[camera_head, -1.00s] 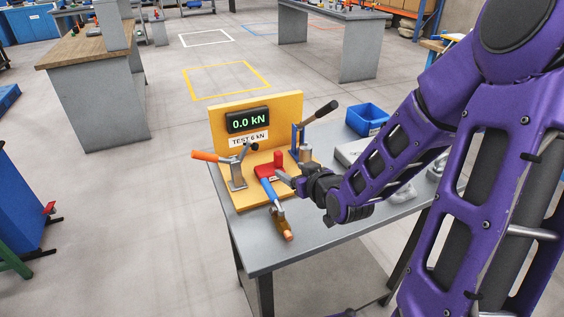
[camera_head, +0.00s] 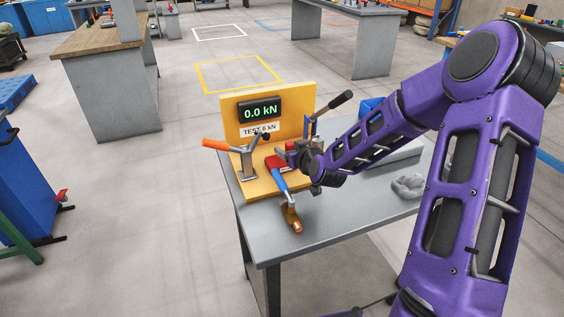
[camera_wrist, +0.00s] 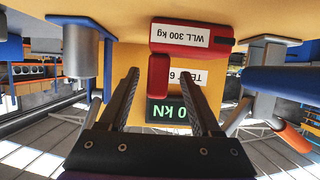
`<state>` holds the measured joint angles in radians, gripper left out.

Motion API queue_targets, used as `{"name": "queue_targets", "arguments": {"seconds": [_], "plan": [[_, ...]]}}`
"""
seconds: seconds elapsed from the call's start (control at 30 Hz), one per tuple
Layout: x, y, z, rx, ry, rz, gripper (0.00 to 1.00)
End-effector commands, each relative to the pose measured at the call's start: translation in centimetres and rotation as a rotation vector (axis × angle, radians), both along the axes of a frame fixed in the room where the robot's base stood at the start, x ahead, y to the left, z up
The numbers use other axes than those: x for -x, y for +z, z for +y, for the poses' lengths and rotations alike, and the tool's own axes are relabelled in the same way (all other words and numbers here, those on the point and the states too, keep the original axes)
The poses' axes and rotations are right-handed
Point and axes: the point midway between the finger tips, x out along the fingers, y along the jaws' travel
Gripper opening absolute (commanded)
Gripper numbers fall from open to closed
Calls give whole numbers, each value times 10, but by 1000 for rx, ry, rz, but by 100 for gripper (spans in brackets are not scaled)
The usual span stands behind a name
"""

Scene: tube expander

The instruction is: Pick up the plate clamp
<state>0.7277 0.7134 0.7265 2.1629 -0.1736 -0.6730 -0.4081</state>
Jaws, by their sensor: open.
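The plate clamp appears to be the red piece (camera_head: 274,162) on the yellow fixture in the head view, partly hidden by my gripper. In the wrist view, which looks upside down, a red block (camera_wrist: 222,32) carries a "WLL 300 kg" label, and a red upright part (camera_wrist: 158,76) extends from it. My gripper (camera_head: 288,153) is at the clamp in the head view. In the wrist view its two fingers (camera_wrist: 160,74) are apart, with the red upright part showing between their tips. Contact cannot be told.
The yellow fixture (camera_head: 230,130) bears a display (camera_head: 260,110) reading 0.0 kN. An orange-handled toggle clamp (camera_head: 247,160) stands left, a black-handled lever (camera_head: 335,102) right. A blue-handled tool (camera_head: 280,182) with a copper-coloured end lies in front. The grey table front (camera_head: 262,240) is clear.

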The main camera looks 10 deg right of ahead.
Motion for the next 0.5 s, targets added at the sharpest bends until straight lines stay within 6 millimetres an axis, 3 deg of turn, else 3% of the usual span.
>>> {"name": "queue_targets", "arguments": {"seconds": [0.2,0.5], "plan": [[-28,-14,4,-3,1,1,65],[-35,-16,4,1,1,0,65]]}}
